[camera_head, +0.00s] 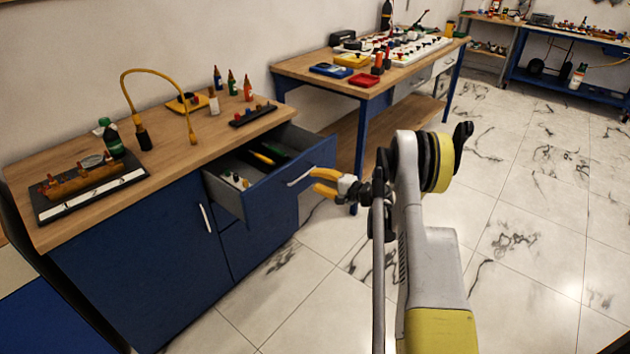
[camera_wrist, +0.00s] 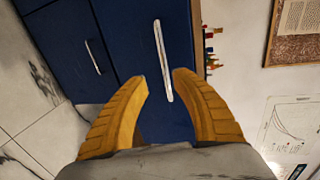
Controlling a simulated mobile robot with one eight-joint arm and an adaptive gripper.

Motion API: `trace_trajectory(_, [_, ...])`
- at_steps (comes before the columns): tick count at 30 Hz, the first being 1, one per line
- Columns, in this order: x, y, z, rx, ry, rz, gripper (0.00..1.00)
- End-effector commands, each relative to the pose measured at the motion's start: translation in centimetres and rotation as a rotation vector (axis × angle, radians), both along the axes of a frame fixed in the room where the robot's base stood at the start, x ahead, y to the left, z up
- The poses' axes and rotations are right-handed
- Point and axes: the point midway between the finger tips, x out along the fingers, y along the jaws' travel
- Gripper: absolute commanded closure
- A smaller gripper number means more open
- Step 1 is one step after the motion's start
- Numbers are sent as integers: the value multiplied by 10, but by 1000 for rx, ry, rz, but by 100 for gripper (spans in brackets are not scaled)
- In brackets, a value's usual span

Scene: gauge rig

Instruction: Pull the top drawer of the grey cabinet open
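The cabinet (camera_head: 140,265) is blue with a wooden top, not grey, and stands at the left in the head view. Its top drawer (camera_head: 262,198) is pulled well out, with green, yellow and pale items inside. The drawer's pale bar handle (camera_head: 299,181) is on its front; it also shows in the wrist view (camera_wrist: 162,55). My gripper (camera_head: 318,182) has yellow fingers and is at the drawer front beside the handle. In the wrist view my gripper (camera_wrist: 161,76) is open, with the handle's lower end between the fingertips. I see no finger clearly touching it.
A cabinet door with a handle (camera_head: 205,218) is below left of the drawer. Bottles, a yellow hose (camera_head: 155,72) and a dark tray (camera_head: 95,192) stand on the wooden top. A blue-legged workbench (camera_head: 310,70) stands behind. The tiled floor (camera_head: 540,230) at right is clear.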

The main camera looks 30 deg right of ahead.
Motion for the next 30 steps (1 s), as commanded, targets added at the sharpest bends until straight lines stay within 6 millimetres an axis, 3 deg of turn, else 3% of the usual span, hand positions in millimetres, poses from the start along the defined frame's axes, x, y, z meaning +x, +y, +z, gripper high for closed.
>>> trace_trajectory(9, [-61, -23, 14, 0, 0, -3, 68])
trace_trajectory(15, [-92, -34, 21, 1, 0, -1, 68])
trace_trajectory(30, [-104, -40, 24, 0, 0, -6, 68])
